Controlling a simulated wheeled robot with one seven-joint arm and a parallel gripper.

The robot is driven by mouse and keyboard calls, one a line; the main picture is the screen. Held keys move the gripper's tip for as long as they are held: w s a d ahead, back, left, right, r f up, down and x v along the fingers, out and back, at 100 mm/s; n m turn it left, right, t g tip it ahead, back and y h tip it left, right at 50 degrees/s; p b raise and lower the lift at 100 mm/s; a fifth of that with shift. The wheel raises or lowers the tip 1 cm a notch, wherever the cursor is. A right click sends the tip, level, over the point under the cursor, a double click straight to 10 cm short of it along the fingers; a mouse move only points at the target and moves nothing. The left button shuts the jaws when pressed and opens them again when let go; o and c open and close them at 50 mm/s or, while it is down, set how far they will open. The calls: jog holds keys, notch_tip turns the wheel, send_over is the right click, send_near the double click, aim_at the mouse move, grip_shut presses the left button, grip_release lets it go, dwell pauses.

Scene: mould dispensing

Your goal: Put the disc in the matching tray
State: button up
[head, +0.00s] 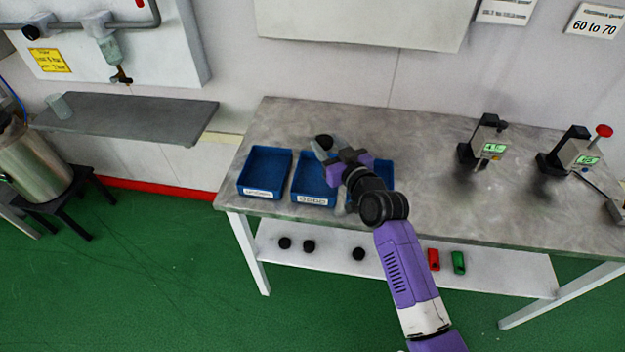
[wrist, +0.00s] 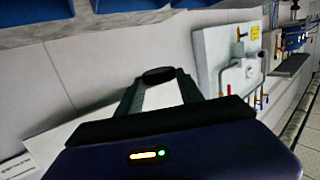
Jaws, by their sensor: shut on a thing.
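A black disc (head: 324,142) is held between the fingertips of my gripper (head: 322,150), above the back of the middle blue tray. The wrist view also shows the disc (wrist: 158,75) between the two fingers of my gripper (wrist: 159,88), with its dark top edge in sight. Three blue trays stand in a row on the table: a left tray (head: 267,166), a middle tray (head: 304,174) and a right tray (head: 387,171). The left and middle trays have white front labels, too small to read surely. My arm hides much of the right tray and part of the middle one.
The grey table (head: 425,165) has free room right of the trays. Two gauges with green displays (head: 493,149) (head: 587,160) stand there. Several black discs (head: 308,246) and red (head: 433,259) and green (head: 458,263) items lie on the lower shelf.

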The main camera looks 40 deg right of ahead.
notch_tip(320, 180, down, 5)
jog(key=b, duration=0.3)
jog(key=shift+f+b, duration=0.1)
jog(key=shift+b, duration=0.2)
jog(key=o, duration=1.4)
jog(key=shift+s, duration=0.1)
jog(key=b+v, duration=0.1)
jog(key=v, duration=0.6)
jog(key=shift+s+b, duration=0.3)
jog(key=shift+a, duration=0.15)
